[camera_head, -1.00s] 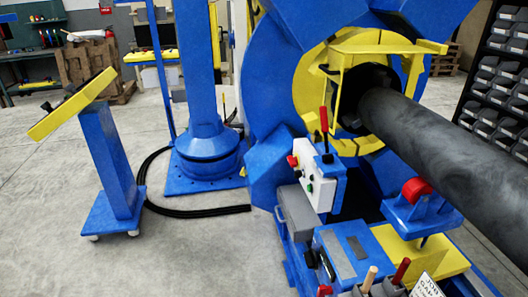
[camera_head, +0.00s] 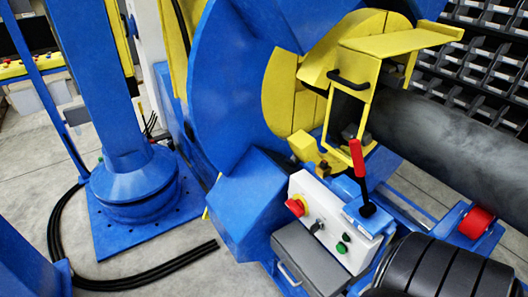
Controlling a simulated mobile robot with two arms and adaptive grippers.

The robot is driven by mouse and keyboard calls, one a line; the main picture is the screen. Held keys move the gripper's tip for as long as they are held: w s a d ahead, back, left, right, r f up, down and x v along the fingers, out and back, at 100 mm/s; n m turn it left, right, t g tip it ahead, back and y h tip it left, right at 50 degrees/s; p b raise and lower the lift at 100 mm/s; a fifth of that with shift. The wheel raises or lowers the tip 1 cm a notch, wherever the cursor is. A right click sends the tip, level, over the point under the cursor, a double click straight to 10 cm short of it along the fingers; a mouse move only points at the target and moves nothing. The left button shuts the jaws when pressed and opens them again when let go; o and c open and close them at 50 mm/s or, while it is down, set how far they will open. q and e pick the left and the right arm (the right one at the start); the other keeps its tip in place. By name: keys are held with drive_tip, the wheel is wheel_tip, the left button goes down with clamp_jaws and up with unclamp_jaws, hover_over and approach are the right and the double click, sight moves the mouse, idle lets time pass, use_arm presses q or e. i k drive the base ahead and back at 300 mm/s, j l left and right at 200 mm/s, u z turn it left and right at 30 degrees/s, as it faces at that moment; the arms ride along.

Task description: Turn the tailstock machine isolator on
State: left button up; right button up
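A white control panel (camera_head: 335,218) faces up on the blue machine, right of centre. It carries a red knob on a yellow base (camera_head: 296,206), a black selector with a key-like grip (camera_head: 317,227) and green buttons (camera_head: 342,247). A lever with a red handle (camera_head: 357,158) stands upright at its right. No label reading isolator is legible, so I cannot tell which control it is or its on/off state. Neither gripper's fingers are in view. A black ribbed part at the lower right may be my own arm.
The large blue and yellow chuck (camera_head: 290,80) grips a thick dark pipe (camera_head: 450,140) behind the panel. A grey box with a handle (camera_head: 310,260) sits below the panel. Black cables (camera_head: 150,272) lie on the floor at left, beside the blue column (camera_head: 105,80).

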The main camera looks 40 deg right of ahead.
sight(296, 206)
drive_tip(key=i+j+z, duration=0.1)
drive_tip(key=i+z, duration=0.35)
drive_tip(key=i+j+z, duration=0.35)
drive_tip(key=i+z, duration=0.15)
drive_tip(key=i, duration=0.05)
